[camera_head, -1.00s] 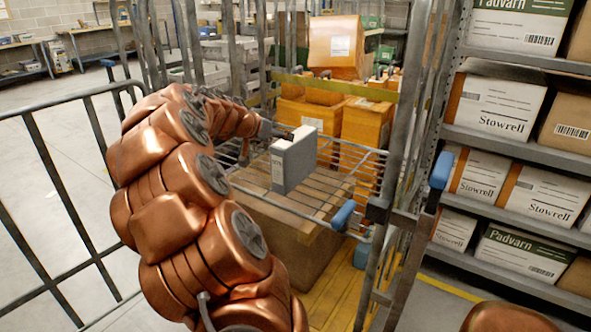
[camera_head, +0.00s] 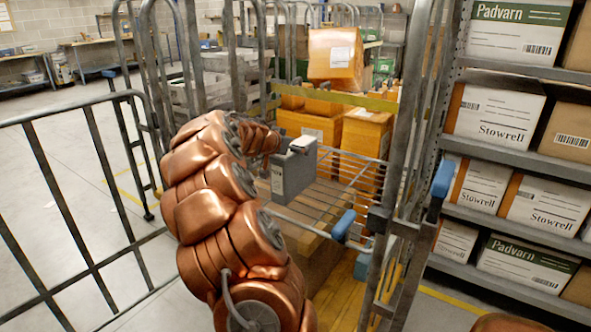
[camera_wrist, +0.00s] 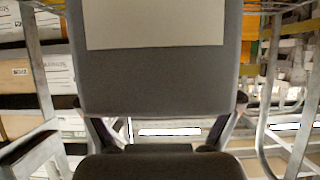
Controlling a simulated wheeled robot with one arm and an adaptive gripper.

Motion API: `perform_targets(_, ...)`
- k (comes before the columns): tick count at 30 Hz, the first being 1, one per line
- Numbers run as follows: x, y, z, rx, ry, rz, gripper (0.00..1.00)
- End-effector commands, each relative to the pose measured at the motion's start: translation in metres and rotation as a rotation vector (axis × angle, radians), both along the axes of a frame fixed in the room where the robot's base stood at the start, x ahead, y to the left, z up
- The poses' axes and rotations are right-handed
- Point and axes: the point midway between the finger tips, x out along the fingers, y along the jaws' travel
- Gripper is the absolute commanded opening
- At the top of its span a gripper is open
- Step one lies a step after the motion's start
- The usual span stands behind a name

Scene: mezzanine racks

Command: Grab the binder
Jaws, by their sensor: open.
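The grey binder (camera_head: 292,172) stands upright on the slatted shelf (camera_head: 325,196) inside the cage trolley, with a pale label on its side. My gripper (camera_head: 287,142) is at the binder's upper part, and its fingers are small and partly hidden in the head view. In the wrist view the binder (camera_wrist: 160,78) fills the middle, its pale label at the top. My open gripper (camera_wrist: 160,108) has one finger by each side edge of the binder; whether they touch it I cannot tell.
Cage bars (camera_head: 400,130) stand close on the right, with a blue-capped latch (camera_head: 343,224). A barred gate (camera_head: 75,185) is on the left. Orange boxes (camera_head: 365,132) are behind the shelf. A rack of cartons (camera_head: 500,115) stands at the right.

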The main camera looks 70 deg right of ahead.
Motion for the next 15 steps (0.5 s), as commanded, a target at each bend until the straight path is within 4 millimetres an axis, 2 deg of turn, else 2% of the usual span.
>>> perform_targets(6,-0.003,-0.018,-0.008,-0.001,-0.002,0.001,0.9)
perform_targets(13,-0.004,-0.018,-0.009,-0.002,-0.001,0.0,0.9)
perform_targets(15,-0.003,-0.018,-0.009,-0.002,-0.001,0.0,0.82)
